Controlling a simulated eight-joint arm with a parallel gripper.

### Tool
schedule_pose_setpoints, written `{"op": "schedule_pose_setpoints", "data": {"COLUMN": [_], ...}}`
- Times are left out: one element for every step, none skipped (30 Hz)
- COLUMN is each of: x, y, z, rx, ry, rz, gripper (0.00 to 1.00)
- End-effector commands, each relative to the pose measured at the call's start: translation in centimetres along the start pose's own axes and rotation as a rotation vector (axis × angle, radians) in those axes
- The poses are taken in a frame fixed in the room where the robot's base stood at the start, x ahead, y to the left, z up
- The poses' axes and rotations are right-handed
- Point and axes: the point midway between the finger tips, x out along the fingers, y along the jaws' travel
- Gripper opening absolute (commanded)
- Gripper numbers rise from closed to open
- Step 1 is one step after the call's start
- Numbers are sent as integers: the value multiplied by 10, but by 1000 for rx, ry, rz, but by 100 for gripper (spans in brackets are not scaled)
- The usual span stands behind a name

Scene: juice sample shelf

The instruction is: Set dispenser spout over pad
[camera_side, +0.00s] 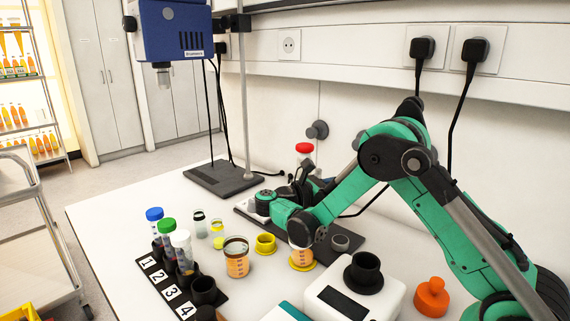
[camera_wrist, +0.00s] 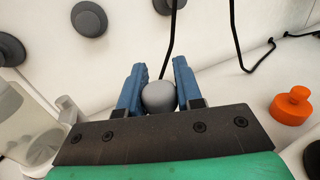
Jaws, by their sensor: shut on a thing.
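My gripper (camera_wrist: 160,92) has its two blue fingers on either side of a rounded grey knob (camera_wrist: 159,96) and is shut on it. In the side view my gripper (camera_side: 312,184) is over the back of the bench, and my wrist hides the knob there. I cannot tell which part is the dispenser's spout.
A rack (camera_side: 150,262) with numbered places holds several capped tubes at the front left. A white device (camera_side: 355,300) with a black cup and an orange stopper (camera_side: 432,297) stand at the front right. A blue stand-mounted unit (camera_side: 172,30) hangs at the back left. Cables run along the wall.

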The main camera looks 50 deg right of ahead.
Motion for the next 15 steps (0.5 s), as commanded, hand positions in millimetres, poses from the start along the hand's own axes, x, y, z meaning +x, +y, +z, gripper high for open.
{"op": "schedule_pose_setpoints", "data": {"x": [-4,-5,-7,-8,-8,-8,-8,-8,-8,-8,-8,-8,-8,-8,-8], "y": [-1,-1,-2,-3,-3,-3,-3,-3,-3,-3,-3,-3,-3,-3,-3], "z": [0,0,0,0,0,0,0,0,0,0,0,0,0,0,0], "rx": [0,0,0,0,0,0,0,0,0,-1,-1,-1,-1,-1,-1], "ry": [1,1,1,1,1,1,1,1,1,1,2,2,2,2,2], "rz": [-35,-53,-71,-81,-86,-90,-90,-90,-89,-89,-89,-88,-88,-88,-88], "gripper": [0,0,0,0,0,0,0,0,0,0,0,0,33,42,53]}}
